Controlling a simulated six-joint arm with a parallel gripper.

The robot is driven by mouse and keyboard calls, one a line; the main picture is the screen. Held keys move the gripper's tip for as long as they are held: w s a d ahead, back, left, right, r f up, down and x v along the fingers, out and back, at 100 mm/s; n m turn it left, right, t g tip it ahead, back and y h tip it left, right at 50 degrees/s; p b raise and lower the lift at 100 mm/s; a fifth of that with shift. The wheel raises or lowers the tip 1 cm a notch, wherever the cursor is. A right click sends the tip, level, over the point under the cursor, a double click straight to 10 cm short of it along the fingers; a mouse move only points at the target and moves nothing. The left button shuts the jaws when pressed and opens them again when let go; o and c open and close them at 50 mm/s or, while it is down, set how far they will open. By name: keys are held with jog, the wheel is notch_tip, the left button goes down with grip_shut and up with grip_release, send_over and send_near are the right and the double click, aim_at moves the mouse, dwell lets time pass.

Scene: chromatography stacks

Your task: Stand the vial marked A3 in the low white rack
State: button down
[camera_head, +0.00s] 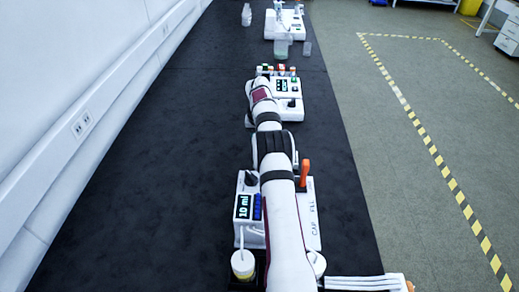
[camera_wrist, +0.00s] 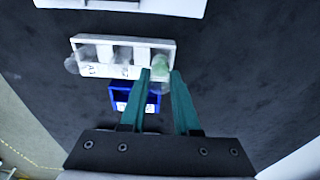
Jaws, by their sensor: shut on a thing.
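In the wrist view a white rack (camera_wrist: 108,71) with several compartments lies ahead of my gripper (camera_wrist: 160,74). My gripper's teal fingers are closed to a narrow gap around a translucent vial with a pale green end (camera_wrist: 160,63), at the rack's right end. I cannot tell whether this vial is inside the rack or above it, and I cannot read a mark on it. A clear, rounded thing (camera_wrist: 71,65) shows at the rack's left end. In the head view my arm hides the gripper and the held vial.
A small blue box (camera_wrist: 122,94) with a white label sits beside the white rack. In the head view, a white device (camera_head: 290,104) with coloured caps behind it stands near the arm's far end. A nearer device (camera_head: 244,184) reads 10 ml. Dark bench left of the arm is clear.

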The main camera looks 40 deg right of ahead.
jog(key=shift+f, duration=1)
jog(key=shift+f, duration=0.1)
jog(key=shift+f, duration=0.25)
jog(key=c, duration=0.6)
grip_release()
jog(key=shift+c, duration=0.2)
